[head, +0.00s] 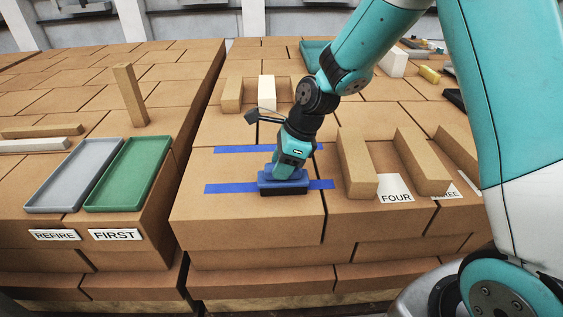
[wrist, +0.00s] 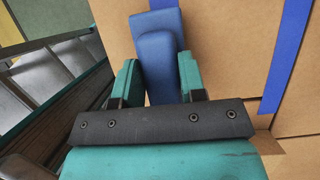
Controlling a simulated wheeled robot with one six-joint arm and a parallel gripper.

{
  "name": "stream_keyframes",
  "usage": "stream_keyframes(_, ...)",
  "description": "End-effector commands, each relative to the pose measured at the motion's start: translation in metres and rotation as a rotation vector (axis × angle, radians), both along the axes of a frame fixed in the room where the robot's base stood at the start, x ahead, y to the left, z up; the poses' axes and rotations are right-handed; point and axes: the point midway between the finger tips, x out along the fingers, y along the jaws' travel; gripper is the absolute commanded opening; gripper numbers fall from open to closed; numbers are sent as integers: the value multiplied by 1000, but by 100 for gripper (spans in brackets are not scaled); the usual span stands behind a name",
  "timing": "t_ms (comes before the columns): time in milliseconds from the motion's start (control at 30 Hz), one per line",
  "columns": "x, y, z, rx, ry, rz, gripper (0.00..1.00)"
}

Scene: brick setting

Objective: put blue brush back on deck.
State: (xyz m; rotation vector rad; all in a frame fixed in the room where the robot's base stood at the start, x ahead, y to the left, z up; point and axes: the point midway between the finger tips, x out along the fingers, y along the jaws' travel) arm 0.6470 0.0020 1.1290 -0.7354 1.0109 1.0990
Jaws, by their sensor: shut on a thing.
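The blue brush (head: 284,184) has a blue top and a dark lower part. In the wrist view the blue brush (wrist: 157,55) sits between the two teal fingers of my gripper (wrist: 160,80). The brush's underside is at or very near the deck (head: 240,215); I cannot tell whether it touches.
A grey tray (head: 75,174) and a green tray (head: 130,172) lie to the left, past a gap between the brick stacks. A white block (head: 267,92) stands behind.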

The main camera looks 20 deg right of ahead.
Motion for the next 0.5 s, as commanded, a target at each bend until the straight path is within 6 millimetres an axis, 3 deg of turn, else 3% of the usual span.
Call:
stream_keyframes(200,0,0,-3,0,0,0,4)
stream_keyframes(233,0,0,-3,0,0,0,42)
stream_keyframes(300,0,0,-2,0,0,0,59)
stream_keyframes(333,0,0,-2,0,0,0,63)
stream_keyframes(500,0,0,-2,0,1,0,63)
